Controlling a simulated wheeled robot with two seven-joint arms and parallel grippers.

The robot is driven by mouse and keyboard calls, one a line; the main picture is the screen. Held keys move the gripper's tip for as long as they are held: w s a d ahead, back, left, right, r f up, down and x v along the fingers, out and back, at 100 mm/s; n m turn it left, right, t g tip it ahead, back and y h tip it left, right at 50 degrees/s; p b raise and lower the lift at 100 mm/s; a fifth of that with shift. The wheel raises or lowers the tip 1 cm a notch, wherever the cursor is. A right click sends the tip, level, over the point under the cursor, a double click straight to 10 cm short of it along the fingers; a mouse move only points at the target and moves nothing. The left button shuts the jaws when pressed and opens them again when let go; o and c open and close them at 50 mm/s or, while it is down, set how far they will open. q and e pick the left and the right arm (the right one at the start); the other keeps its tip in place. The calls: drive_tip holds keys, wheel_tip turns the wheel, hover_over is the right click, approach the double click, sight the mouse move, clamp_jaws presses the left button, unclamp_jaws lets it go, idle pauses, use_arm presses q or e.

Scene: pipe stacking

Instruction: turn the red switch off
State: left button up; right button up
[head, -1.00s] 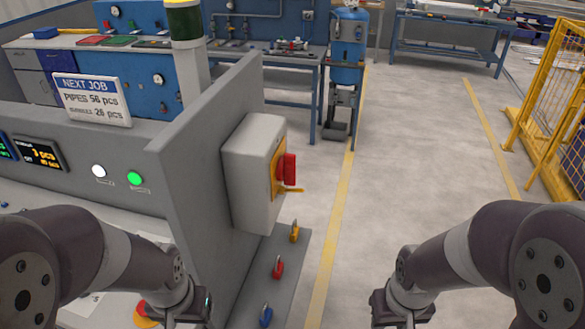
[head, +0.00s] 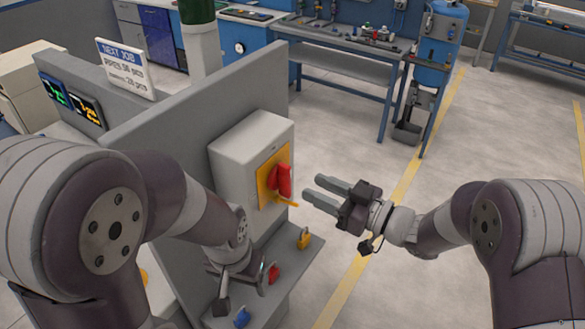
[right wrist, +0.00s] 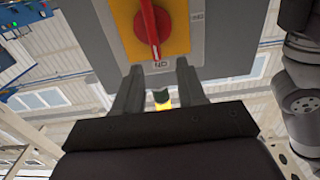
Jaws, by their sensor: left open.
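The red switch (head: 283,180) is a rotary handle on a yellow plate (head: 267,176) on the side of a grey box (head: 238,160). In the right wrist view the red switch (right wrist: 148,28) stands upright in the picture, its end by a label that appears to read ON. My right gripper (head: 312,188) is open and empty, just right of the switch and apart from it. Its two spread fingers (right wrist: 157,78) point towards the box below the switch in the wrist view. My left gripper (head: 242,294) is open, low in front of the panel near the padlocks.
A yellow padlock (head: 304,239), a red padlock (head: 273,273) and a blue padlock (head: 242,318) are on the ledge below the box. A grey panel (head: 170,150) carries the box. Floor to the right is clear.

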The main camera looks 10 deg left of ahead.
sight(291, 174)
drive_tip(key=p+x, duration=0.2)
drive_tip(key=x, duration=0.5)
drive_tip(key=shift+w+a+f, duration=0.1)
drive_tip(key=shift+w+a, duration=0.1)
drive_tip(key=shift+a, duration=0.05)
drive_tip(key=shift+w+d, duration=0.15)
drive_tip(key=shift+d, duration=0.1)
drive_tip(key=shift+w, duration=0.1)
drive_tip(key=c, duration=0.4)
clamp_jaws()
use_arm(q)
drive_tip(key=r, duration=0.2)
drive_tip(key=shift+w+d+r, duration=0.15)
drive_tip(key=shift+d+r, duration=0.25)
